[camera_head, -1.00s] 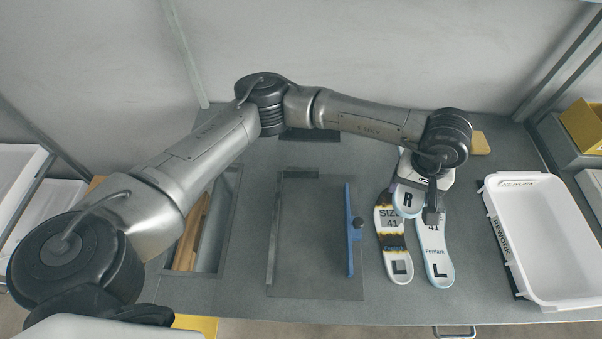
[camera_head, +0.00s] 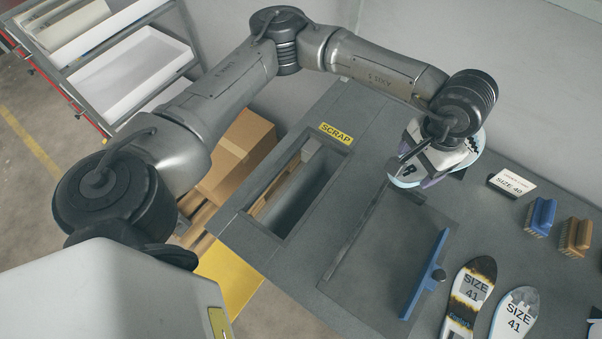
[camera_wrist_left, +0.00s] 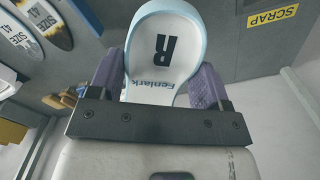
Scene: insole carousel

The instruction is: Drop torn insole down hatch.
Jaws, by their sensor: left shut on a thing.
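My left gripper (camera_head: 415,168) is shut on a pale insole (camera_head: 402,184) and holds it up, right of the scrap hatch and near the back of the bench. In the left wrist view the insole (camera_wrist_left: 165,48) lies between the purple finger pads (camera_wrist_left: 207,86) and shows "R" and "Fenlark". No tear shows on its visible part. The hatch (camera_head: 312,192) is a long open slot in the bench, with a yellow "SCRAP" label (camera_head: 335,133) at its far end. The label also shows in the left wrist view (camera_wrist_left: 272,17). My right gripper is out of view.
A grey plate (camera_head: 380,245) with a blue bar (camera_head: 425,275) lies between hatch and insoles. A dark-banded insole (camera_head: 470,295) and a white insole (camera_head: 515,313) lie at front right. Two brushes (camera_head: 541,214) (camera_head: 575,235) and a "SIZE 40" block (camera_head: 511,184) stand behind them.

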